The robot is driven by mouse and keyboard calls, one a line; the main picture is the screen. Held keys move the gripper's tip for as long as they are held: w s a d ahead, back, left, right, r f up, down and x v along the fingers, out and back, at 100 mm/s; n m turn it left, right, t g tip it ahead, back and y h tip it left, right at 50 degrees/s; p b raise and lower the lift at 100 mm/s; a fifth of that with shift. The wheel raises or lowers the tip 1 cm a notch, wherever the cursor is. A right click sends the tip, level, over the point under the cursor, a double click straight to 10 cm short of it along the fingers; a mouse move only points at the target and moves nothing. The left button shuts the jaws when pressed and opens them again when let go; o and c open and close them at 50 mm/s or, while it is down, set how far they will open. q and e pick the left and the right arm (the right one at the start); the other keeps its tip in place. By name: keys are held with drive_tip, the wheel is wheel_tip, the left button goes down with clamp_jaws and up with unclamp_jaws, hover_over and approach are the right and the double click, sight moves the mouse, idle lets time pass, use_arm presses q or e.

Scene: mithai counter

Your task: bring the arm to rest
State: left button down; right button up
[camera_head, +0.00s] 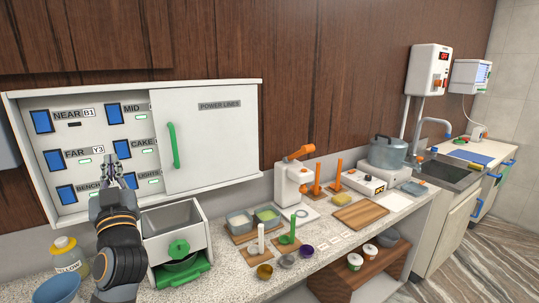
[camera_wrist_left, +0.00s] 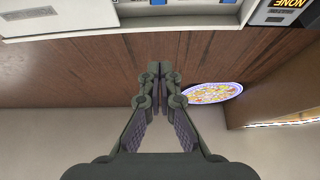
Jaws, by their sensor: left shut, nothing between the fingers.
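My left gripper (camera_head: 113,168) is raised in front of the open left part of the white wall cabinet (camera_head: 205,152) in the head view. Its fingers are shut with nothing between them, and they look apart from the panel. The left wrist view shows the same gripper (camera_wrist_left: 160,75) with its fingertips together, facing brown wood panelling. My left arm (camera_head: 118,235) comes up from the bottom left over the counter. My right gripper is in neither view.
A white machine with a green knob (camera_head: 179,248) stands right beside my left arm. A yellow-labelled bottle (camera_head: 67,256) and a blue bowl (camera_head: 58,289) are to its left. Bowls, an orange-topped machine (camera_head: 292,180) and a pot (camera_head: 388,152) fill the counter rightward. A patterned plate (camera_wrist_left: 212,93) shows in the wrist view.

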use_arm(q)
drive_tip(key=s+d+f+m+g+h, duration=0.1)
drive_tip(key=s+f+g+h, duration=0.2)
drive_tip(key=f, duration=1.1)
drive_tip(key=s+f+m+g+h, duration=0.25)
drive_tip(key=f+g, duration=0.25)
drive_tip(key=f, duration=1)
drive_tip(key=s+d+f+m+g+h, duration=0.2)
drive_tip(key=s+d+f+g+h, duration=0.15)
drive_tip(key=s+f, duration=0.55)
drive_tip(key=s+d+f+m+g+h, duration=0.1)
drive_tip(key=s+d+f+g+h, duration=0.1)
drive_tip(key=s+d+f+g, duration=0.5)
drive_tip(key=s+a+f+b, duration=0.2)
drive_tip(key=f, duration=1)
drive_tip(key=s+a+f+b, duration=0.1)
drive_tip(key=s+f, duration=0.1)
drive_tip(key=f, duration=0.9)
drive_tip(key=s+a+f+b, duration=0.2)
drive_tip(key=f, duration=1)
drive_tip(key=s+f+b, duration=0.2)
drive_tip(key=s+f, duration=1.4)
drive_tip(key=s, duration=0.1)
drive_tip(key=shift+s+a+f+g, duration=0.15)
drive_tip(key=shift+s+a+g, duration=0.15)
drive_tip(key=shift+a+g, duration=0.05)
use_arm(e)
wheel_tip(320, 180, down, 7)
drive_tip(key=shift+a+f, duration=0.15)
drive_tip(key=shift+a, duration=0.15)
